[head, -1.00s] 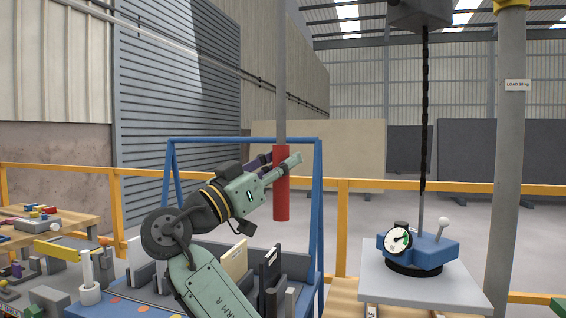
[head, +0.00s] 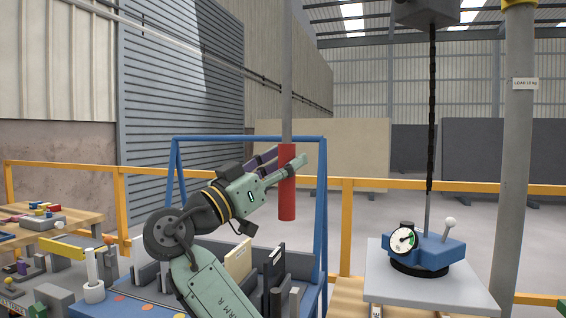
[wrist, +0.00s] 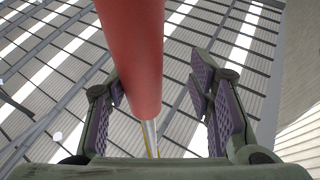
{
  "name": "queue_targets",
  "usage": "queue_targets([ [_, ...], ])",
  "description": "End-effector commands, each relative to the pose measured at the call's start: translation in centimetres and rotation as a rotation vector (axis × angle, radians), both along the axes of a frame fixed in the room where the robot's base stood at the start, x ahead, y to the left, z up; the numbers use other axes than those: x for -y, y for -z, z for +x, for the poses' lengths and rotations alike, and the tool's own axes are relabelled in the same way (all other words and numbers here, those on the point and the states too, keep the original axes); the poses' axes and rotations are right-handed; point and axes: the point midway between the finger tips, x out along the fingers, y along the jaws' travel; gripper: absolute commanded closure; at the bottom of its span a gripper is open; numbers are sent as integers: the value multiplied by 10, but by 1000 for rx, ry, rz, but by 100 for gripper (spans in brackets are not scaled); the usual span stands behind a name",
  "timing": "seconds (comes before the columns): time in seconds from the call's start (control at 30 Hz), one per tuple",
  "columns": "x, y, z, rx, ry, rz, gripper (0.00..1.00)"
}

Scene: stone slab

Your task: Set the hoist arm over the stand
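The hoist arm's red handle (head: 287,200) hangs upright at the end of a grey pole (head: 287,90). My gripper (head: 283,165) is at the handle's upper part, one finger passing in front of it. In the wrist view the red handle (wrist: 133,45) lies between the spread, purple-padded fingers of my gripper (wrist: 165,100), nearer the left one; contact is unclear. A dark chain (head: 432,110) holds a blue lifter with a dial (head: 432,250), which sits on a pale slab (head: 425,285). Which object is the stand is unclear.
A blue frame (head: 321,200) with upright slabs (head: 272,270) stands behind and beneath my arm. A grey post (head: 513,150) rises at right. A yellow rail (head: 365,186) crosses behind. A bench with colored parts (head: 40,220) is at left.

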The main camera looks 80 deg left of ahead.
Motion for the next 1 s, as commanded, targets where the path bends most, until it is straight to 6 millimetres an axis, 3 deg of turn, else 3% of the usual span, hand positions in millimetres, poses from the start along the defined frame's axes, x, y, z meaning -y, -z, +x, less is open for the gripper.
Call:
queue_targets([
  [0.6, 43, 41, -90, 3, -6, -1, 55],
  [1.0, 49, 45, -99, 1, -2, 1, 55],
])
